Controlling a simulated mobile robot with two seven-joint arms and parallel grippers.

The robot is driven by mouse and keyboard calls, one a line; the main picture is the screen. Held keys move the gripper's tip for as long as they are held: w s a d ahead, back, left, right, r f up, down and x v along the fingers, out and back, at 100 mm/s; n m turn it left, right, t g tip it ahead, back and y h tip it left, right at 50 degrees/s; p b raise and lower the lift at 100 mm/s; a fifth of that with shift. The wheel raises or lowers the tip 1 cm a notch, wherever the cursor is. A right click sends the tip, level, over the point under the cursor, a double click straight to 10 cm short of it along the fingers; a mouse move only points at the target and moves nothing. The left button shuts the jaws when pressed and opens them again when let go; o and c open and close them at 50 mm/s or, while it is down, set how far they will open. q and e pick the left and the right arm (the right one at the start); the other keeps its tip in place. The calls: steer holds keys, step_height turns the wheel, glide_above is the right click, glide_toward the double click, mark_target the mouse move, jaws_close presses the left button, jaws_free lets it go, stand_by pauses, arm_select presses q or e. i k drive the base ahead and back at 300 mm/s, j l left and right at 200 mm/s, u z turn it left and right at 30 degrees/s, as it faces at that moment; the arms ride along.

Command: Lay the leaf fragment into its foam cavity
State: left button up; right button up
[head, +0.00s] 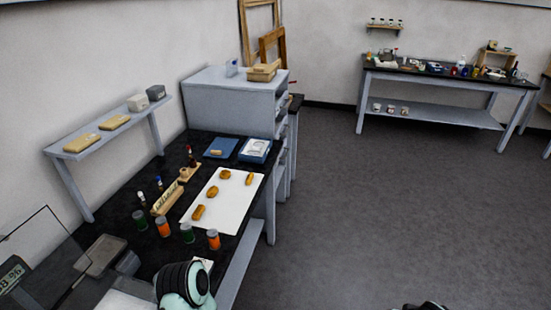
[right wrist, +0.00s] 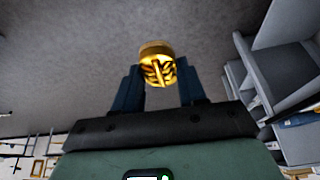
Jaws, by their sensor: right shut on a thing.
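My right gripper (right wrist: 160,85) is shut on a gold piece with a ribbed, leaf-like relief (right wrist: 157,65). The piece sits between the two dark fingertips, clear of any surface in the right wrist view. In the head view the right gripper is out of frame. A blue tray with a white insert (head: 256,147), which looks like the foam, lies at the far end of the black workbench. Its cavity shapes are too small to make out. My left gripper is not in view; only a pale green arm part of mine shows at the bottom.
A white mat (head: 233,197) on the black bench (head: 115,217) holds several gold-brown pieces. Jars (head: 213,239) and a small wooden stand line the bench. A grey cabinet (head: 228,95) stands behind. Floor to the right is clear.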

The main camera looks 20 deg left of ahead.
mark_target(253, 154)
steer(key=i+z, duration=0.1)
steer(key=i, duration=2.45)
steer(key=i+u, duration=0.35)
steer(key=i+l+u, duration=0.35)
steer(key=u, duration=0.5)
steer(key=j+u, duration=0.1)
steer(key=u, duration=0.85)
steer(key=i+u, duration=0.1)
steer(key=u, duration=1.35)
steer(key=i+u, duration=0.15)
steer(key=i, duration=0.3)
